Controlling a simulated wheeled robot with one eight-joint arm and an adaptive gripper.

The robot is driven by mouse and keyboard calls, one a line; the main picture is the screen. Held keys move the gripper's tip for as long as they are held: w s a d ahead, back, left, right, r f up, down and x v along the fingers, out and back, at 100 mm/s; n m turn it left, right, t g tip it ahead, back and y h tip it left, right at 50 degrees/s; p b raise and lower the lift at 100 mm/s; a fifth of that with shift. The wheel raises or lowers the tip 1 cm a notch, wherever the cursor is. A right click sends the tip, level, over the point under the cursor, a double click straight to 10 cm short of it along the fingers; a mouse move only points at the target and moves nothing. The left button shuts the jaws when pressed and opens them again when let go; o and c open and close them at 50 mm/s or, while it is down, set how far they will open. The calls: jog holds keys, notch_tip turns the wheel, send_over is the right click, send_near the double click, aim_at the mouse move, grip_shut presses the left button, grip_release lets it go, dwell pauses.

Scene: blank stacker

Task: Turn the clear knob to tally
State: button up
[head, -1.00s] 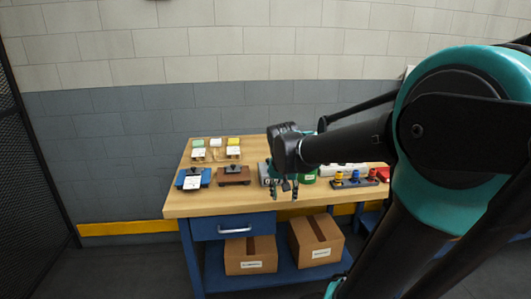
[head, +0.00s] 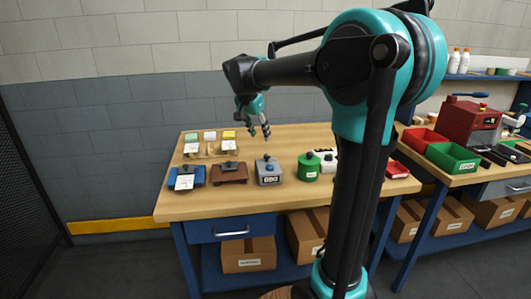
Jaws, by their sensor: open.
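A grey box (head: 261,178) stands on the wooden table, with a white label or display (head: 271,180) on its front and a small dark knob-like part (head: 267,159) on top. It looks like a counter, but the markings are too small to read, so I cannot tell which way the knob points. My gripper (head: 260,134) is open and empty, pointing down above and slightly behind or over the grey box, apart from it. The exact depth between them is unclear.
To the left are a brown block (head: 229,174) and a blue block (head: 186,178). A green round container (head: 308,170) stands to the right, partly near my arm. Small tagged blocks (head: 210,136) sit behind. The front of the table (head: 290,201) is bare.

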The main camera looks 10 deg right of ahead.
aim_at(267, 155)
jog(key=x, duration=1)
jog(key=shift+w+d+f, duration=0.1)
jog(key=shift+f, duration=0.3)
grip_shut()
